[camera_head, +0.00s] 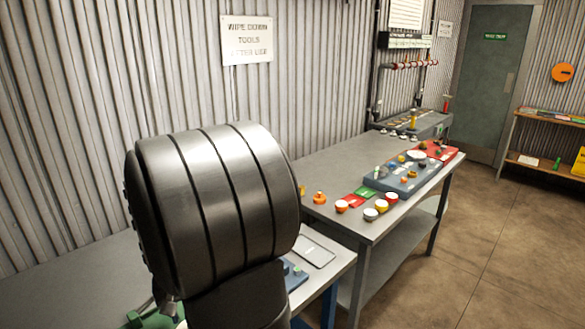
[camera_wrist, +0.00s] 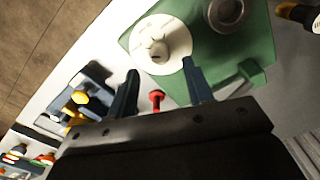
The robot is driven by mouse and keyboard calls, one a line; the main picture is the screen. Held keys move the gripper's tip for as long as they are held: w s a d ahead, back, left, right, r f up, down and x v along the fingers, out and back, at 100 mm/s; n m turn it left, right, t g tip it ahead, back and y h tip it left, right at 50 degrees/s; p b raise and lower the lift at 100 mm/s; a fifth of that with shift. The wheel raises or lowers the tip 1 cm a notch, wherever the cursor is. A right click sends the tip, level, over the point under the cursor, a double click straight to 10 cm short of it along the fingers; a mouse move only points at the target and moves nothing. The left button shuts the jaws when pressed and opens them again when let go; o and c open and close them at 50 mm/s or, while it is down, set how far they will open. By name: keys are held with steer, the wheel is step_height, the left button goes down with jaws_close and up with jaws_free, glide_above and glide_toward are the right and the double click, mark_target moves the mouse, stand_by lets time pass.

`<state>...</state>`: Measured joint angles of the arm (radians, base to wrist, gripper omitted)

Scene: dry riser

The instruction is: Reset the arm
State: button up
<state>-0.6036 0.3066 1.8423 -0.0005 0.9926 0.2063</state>
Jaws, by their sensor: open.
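My gripper (camera_wrist: 160,88) shows in the wrist view with its two dark fingers apart. A small red knob-like part (camera_wrist: 156,98) shows between the fingers; I cannot tell whether it touches them. Just beyond the fingertips is a green plate (camera_wrist: 181,27) bearing a white round dial (camera_wrist: 160,44) and a grey round cup-like part (camera_wrist: 228,14). In the head view my dark arm (camera_head: 220,210) fills the left centre and hides my gripper. A corner of green (camera_head: 150,320) shows at the bottom behind the arm.
A long grey workbench (camera_head: 335,160) runs to the back right, with a blue-grey block (camera_head: 405,178), a red mat (camera_head: 436,157) and several small coloured cups. A lower bench holds a grey tray (camera_head: 314,251). A wooden shelf (camera_head: 540,165) stands far right. The brown floor (camera_head: 500,250) is clear.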

steer(key=a+r+n, duration=0.3)
steer(key=r+n, duration=0.1)
steer(key=r, duration=0.8)
steer(key=shift+s+a+r, duration=0.35)
steer(key=shift+s, duration=0.05)
